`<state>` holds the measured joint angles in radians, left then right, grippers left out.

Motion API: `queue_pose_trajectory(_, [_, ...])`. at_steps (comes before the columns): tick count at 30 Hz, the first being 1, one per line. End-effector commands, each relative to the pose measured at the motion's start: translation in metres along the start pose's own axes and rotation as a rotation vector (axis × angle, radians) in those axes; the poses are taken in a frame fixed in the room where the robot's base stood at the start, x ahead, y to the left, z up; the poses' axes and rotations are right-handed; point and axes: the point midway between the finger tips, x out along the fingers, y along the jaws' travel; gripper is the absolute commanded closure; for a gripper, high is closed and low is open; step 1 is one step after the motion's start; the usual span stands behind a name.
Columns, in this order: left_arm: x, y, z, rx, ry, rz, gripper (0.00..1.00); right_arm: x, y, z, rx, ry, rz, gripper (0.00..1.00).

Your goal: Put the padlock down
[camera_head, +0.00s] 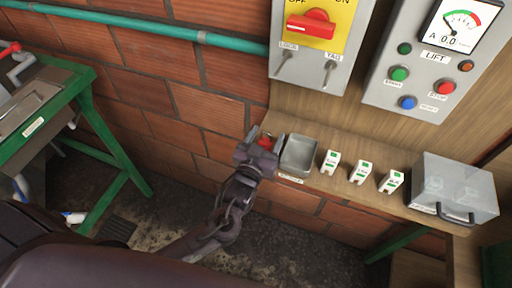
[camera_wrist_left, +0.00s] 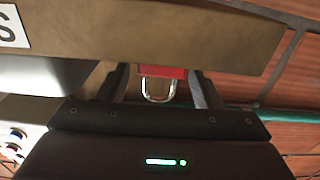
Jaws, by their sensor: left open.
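The padlock (camera_wrist_left: 161,84) has a red body and a silver shackle. In the left wrist view it sits between the two fingers of my left gripper (camera_wrist_left: 158,90), with gaps visible on both sides. In the head view a bit of the red padlock (camera_head: 265,142) shows at the left end of the wooden shelf (camera_head: 318,188), just beyond my left gripper (camera_head: 260,150). The gripper is open. The wrist view is tilted, and the padlock appears to rest against the shelf. My right gripper is in neither view.
A grey metal tray (camera_head: 299,155) stands right beside the gripper.

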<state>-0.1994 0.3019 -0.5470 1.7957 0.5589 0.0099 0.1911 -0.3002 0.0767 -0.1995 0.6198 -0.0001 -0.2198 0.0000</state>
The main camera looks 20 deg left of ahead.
Motion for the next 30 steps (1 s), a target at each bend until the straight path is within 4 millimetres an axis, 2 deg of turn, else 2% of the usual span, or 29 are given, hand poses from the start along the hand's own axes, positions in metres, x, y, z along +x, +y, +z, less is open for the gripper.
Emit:
queue_pose_trajectory(7, [-0.048, 0.0, 0.006, -0.001, -0.006, 0.001, 0.4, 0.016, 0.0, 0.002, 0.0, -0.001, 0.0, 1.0])
queue_pose_trajectory(15, [-0.1, 0.0, 0.004, 0.0, -0.003, 0.001, 0.4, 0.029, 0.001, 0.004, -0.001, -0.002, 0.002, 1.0])
queue_pose_trajectory(21, [-0.117, 0.0, 0.001, -0.001, -0.001, 0.0, 0.4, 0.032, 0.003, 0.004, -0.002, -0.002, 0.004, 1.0])
queue_pose_trajectory(30, [-0.119, 0.0, 0.003, 0.003, -0.004, 0.0, 0.4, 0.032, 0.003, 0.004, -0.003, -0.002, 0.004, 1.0])
